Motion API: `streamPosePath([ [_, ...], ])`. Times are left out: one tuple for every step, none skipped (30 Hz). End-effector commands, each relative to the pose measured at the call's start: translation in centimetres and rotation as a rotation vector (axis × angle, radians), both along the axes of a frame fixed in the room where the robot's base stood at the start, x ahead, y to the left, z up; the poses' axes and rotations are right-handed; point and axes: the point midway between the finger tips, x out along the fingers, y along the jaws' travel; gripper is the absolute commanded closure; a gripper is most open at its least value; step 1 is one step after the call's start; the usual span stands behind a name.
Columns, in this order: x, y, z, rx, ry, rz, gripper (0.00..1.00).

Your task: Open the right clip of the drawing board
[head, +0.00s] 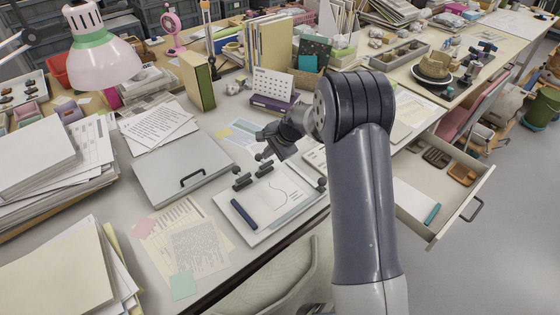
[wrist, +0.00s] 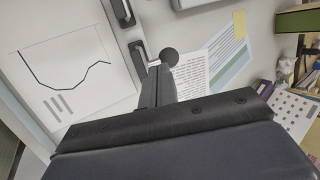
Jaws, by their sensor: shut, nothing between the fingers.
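The drawing board (head: 240,199) lies on the desk, carrying a white sheet with a curved line; the sheet also shows in the wrist view (wrist: 75,75). Two dark clips sit along its far edge: the left clip (head: 242,182) and the right clip (head: 264,170). In the wrist view the right clip (wrist: 138,57) is just left of my fingertips, with a dark round knob (wrist: 169,57) just to their right. My gripper (head: 265,152) is shut and empty, close above the right clip. My fingers (wrist: 154,74) partly hide the knob's stem. I cannot tell whether they touch it.
A dark blue cylinder (head: 243,214) lies on the board's near left part. A grey case (head: 178,172) lies left of the board. A purple box with a calendar (head: 272,103) stands behind. An open drawer (head: 462,190) juts out at right.

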Motion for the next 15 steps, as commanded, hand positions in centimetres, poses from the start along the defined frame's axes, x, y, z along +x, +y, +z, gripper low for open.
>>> streamPosePath([
  [0.0,-0.1,-0.3,0.001,0.000,-0.002,1.00],
  [0.0,-0.1,-0.3,0.002,-0.001,-0.002,1.00],
  [0.0,-0.1,-0.3,0.002,-0.001,-0.001,1.00],
  [0.0,-0.1,-0.3,0.002,-0.001,-0.001,1.00],
  [0.0,-0.1,-0.3,0.001,-0.002,-0.002,1.00],
  [0.0,-0.1,-0.2,0.001,-0.002,-0.002,1.00],
  [0.0,-0.1,-0.1,0.001,-0.002,-0.002,1.00],
  [0.0,-0.1,0.0,0.001,-0.002,-0.002,1.00],
  [0.0,-0.1,0.1,0.001,-0.002,-0.002,1.00],
  [0.0,-0.1,0.3,0.001,-0.002,-0.002,1.00],
  [0.0,-0.1,0.4,0.002,-0.003,-0.002,1.00],
  [0.0,-0.1,0.6,0.002,-0.004,-0.001,1.00],
  [0.0,-0.1,0.8,0.002,-0.004,-0.001,1.00],
  [0.0,-0.1,1.0,0.002,-0.004,-0.001,1.00],
  [0.0,-0.1,1.1,0.002,-0.004,-0.001,1.00],
])
